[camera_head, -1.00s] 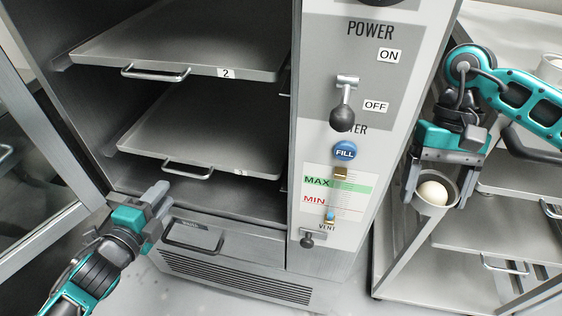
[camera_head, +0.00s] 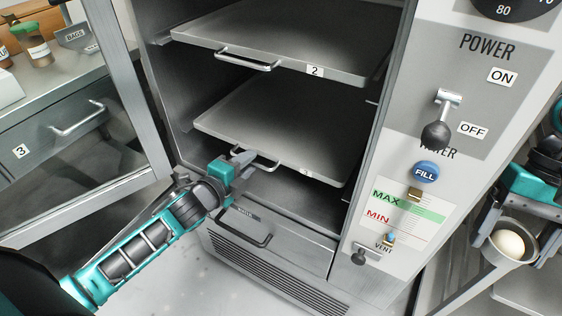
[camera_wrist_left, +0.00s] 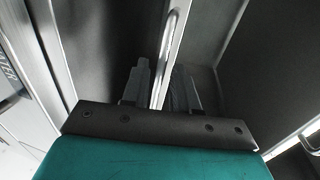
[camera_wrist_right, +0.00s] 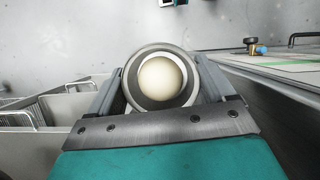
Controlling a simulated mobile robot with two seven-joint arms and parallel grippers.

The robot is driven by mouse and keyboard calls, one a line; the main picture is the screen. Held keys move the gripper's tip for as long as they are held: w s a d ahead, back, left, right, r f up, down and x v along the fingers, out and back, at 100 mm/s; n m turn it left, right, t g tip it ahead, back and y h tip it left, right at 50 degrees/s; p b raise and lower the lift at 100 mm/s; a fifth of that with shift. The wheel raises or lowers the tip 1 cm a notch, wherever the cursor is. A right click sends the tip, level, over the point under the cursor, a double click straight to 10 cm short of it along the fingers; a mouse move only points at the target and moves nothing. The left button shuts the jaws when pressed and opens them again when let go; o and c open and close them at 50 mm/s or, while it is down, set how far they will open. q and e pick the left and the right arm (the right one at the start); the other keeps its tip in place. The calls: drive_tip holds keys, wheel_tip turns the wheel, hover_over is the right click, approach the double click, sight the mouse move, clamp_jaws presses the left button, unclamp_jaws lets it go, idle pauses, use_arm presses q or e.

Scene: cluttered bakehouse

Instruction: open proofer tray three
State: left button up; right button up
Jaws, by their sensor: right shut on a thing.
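Proofer tray three (camera_head: 270,130) is the lower grey tray inside the open proofer, with a small label at its front right. Its bar handle (camera_head: 268,163) is partly hidden behind my left gripper (camera_head: 243,165). In the left wrist view the handle (camera_wrist_left: 168,50) runs between the two fingers of my left gripper (camera_wrist_left: 160,85), which stand apart; I cannot tell whether they touch it. My right gripper (camera_wrist_right: 160,85) is shut on a grey metal cup (camera_wrist_right: 135,88) with a pale round thing (camera_wrist_right: 160,77) in it.
Tray two (camera_head: 290,40) is above tray three. The open glass door (camera_head: 75,120) stands to the left. The control panel with the power lever (camera_head: 436,134) is to the right. A lower drawer (camera_head: 290,240) with a handle and vent grille is below.

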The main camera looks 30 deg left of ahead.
use_arm(q)
clamp_jaws()
idle(1.2)
